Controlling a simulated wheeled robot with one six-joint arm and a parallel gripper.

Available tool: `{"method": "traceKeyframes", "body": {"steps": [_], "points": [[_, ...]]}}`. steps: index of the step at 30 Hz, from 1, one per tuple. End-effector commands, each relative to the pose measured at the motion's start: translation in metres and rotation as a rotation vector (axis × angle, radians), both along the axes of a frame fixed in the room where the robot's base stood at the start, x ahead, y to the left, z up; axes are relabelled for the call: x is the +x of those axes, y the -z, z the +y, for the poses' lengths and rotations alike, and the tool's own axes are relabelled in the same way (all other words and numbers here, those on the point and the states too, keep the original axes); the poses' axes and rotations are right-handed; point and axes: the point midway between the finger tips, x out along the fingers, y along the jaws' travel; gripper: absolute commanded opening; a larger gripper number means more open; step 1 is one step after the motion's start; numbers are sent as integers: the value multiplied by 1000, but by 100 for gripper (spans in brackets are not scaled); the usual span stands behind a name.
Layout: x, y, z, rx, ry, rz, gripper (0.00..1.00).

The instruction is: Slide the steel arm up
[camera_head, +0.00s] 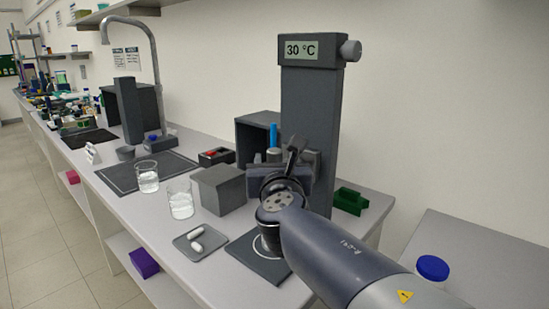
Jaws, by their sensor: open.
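A tall dark grey column (313,110) stands on the bench with a 30 °C display and a round knob at its top. My gripper (291,152) is in front of the column's lower part, with its dark fingers pointing away from the camera. It is open. A light grey metal piece (313,158) shows just right of the fingers, at the column; it looks like part of the steel arm. My gripper and wrist hide most of it. I cannot tell whether the fingers touch it or are around it.
A dark base plate (258,262) with a white ring lies below my wrist.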

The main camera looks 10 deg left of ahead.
Motion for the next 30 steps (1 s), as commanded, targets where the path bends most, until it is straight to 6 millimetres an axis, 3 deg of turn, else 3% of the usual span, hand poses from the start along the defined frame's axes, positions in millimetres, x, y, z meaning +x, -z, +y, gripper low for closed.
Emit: {"method": "traceKeyframes", "body": {"steps": [6, 17, 30], "points": [[21, 0, 5, -2, 1, -1, 51], [25, 0, 6, -1, 0, -1, 51], [25, 0, 6, -1, 0, -1, 15]]}}
